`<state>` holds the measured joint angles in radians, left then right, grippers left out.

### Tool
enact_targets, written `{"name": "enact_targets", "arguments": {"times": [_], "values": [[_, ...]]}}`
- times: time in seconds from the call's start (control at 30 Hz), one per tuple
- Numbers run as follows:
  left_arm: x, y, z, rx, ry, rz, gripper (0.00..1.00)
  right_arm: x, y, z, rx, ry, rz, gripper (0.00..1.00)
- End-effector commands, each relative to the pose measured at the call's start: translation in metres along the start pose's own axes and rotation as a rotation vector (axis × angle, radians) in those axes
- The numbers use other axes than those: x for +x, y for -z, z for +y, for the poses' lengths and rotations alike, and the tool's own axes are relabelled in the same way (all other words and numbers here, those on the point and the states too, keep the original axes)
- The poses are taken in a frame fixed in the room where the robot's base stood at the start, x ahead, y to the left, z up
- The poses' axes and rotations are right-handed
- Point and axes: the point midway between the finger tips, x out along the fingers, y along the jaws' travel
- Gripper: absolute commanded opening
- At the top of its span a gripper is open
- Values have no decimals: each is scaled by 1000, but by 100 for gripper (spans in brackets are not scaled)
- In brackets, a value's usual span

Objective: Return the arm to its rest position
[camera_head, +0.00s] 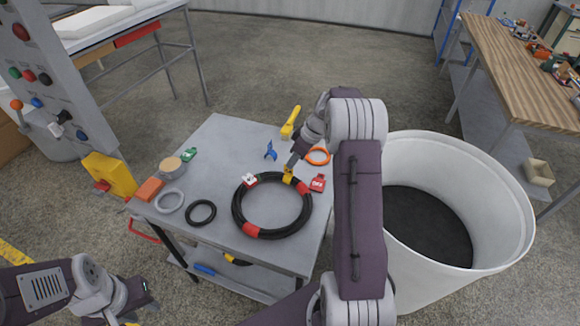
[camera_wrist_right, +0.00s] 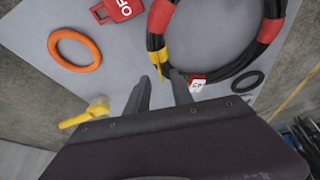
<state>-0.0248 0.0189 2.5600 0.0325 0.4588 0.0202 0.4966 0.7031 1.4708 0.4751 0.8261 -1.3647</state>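My right arm reaches over the grey table (camera_head: 225,150). Its gripper (camera_head: 291,164) is at the far side of a coiled black hose (camera_head: 237,211), close to the hose's yellow band (camera_head: 287,177). In the right wrist view the two fingers of the right gripper (camera_wrist_right: 161,84) stand apart with nothing between them. The yellow band (camera_wrist_right: 160,57) and the black hose (camera_wrist_right: 225,70) lie just beyond the fingertips. My left gripper (camera_head: 148,294) is low at the left, off the table's front edge; its opening is too small to make out.
On the table are a red OFF tag (camera_head: 318,183), an orange ring (camera_head: 317,156), a yellow-handled object (camera_head: 291,122), a small black ring (camera_head: 201,212), a grey ring (camera_head: 169,201) and an orange block (camera_head: 149,189). A large white bin (camera_head: 455,165) stands right. A control panel (camera_head: 50,80) stands left.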

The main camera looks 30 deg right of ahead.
Motion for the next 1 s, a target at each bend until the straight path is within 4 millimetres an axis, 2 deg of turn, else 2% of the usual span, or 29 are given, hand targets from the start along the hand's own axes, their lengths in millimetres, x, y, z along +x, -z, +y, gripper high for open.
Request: {"name": "enact_targets", "arguments": {"times": [0.1,0.2,0.57,0.67,0.73,0.77,0.83,0.93,1.0], "values": [[1,0,0,0,0,0,36,-21,0,1,1,-2,1,28],[1,0,0,0,0,0,36,-30,0,0,1,0,0,28],[1,0,0,0,0,0,36,-32,1,-1,-3,2,0,28],[0,0,0,0,0,0,36,-36,23,-13,-54,1,11,28],[0,0,0,0,0,0,36,-47,50,-33,-120,-4,30,28],[-1,0,0,0,0,0,36,-50,59,-48,-152,6,30,28],[-2,0,0,0,0,0,36,-55,69,-94,-237,39,7,28],[-2,0,0,0,0,0,36,-57,55,-162,-273,67,-62,28],[-3,0,0,0,0,0,36,-56,30,-202,-225,68,-122,28]]}}
